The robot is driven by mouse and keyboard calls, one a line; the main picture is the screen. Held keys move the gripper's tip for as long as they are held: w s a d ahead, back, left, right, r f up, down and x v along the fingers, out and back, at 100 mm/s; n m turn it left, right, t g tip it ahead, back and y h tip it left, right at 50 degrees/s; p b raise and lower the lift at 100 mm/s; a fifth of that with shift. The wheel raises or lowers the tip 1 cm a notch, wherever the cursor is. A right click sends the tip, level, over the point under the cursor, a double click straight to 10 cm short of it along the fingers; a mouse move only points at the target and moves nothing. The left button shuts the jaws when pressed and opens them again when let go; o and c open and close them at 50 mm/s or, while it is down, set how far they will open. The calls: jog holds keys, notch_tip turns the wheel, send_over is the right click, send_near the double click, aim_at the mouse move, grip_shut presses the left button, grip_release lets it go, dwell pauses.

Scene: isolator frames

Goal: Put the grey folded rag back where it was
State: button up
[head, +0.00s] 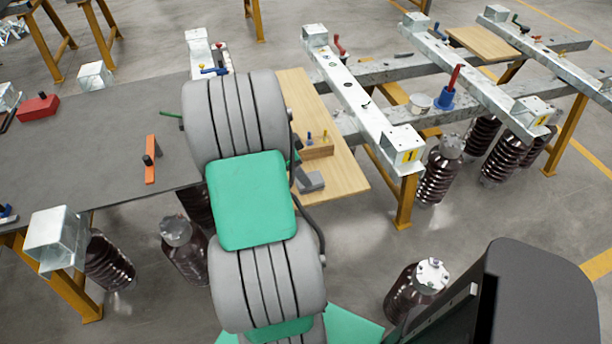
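A small grey folded piece (311,182), which looks like the grey rag, shows at the left edge of the wooden board (345,181), just right of my arm. My arm's large grey and green links fill the middle of the head view and hide what lies behind them. A small dark and green part shows beside my arm, just above the grey piece. My gripper's fingers are hidden, so I cannot tell whether they touch the rag.
A wooden block with small pegs (318,148) stands on the board behind the rag. The dark grey tabletop (85,150) at left carries an orange bar (151,160) and a red box (38,109). Steel beams (365,100) with a blue tool holder (445,98) stand right. Brown ribbed insulators (438,175) stand below.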

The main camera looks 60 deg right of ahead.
jog(key=v, duration=0.7)
jog(key=w+a+r+n+t, duration=0.3)
jog(key=w+a+n, duration=0.6)
jog(key=a, duration=0.3)
jog(key=a+r+n+t+y, duration=0.2)
jog(key=a+n, duration=1.6)
jog(key=a, duration=0.9)
jog(key=shift+s+a+r+t+y, duration=0.15)
jog(key=shift+a+t+y, duration=0.15)
jog(key=shift+t+y, duration=0.35)
jog(key=shift+c, duration=0.5)
